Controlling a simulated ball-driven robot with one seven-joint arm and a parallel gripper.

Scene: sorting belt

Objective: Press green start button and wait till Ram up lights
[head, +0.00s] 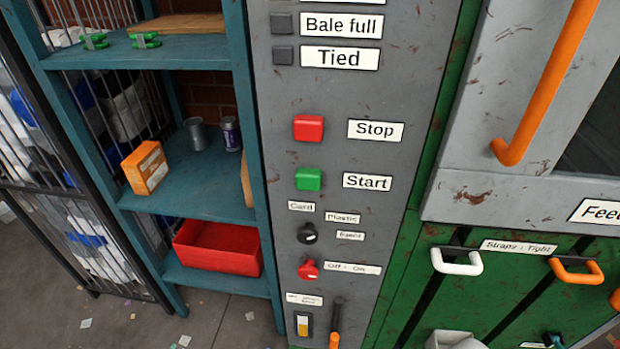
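The green start button (308,179) sits on the grey control panel (350,95), left of the white Start label (367,181). I cannot tell whether it is pressed in. The red stop button (309,128) is above it, beside the Stop label (375,130). At the top, the small square lamps for Bale full (282,24) and Tied (284,55) are dark grey. A further label above them is cut off by the frame, and no lamp marked Ram up shows. My gripper is not in view.
Below the start button are a black selector knob (308,233), a red switch (308,270) and a lever (335,322). An orange door handle (540,85) and strap handles stand out at right. A teal shelf (215,180) with a red bin (218,246) is at left.

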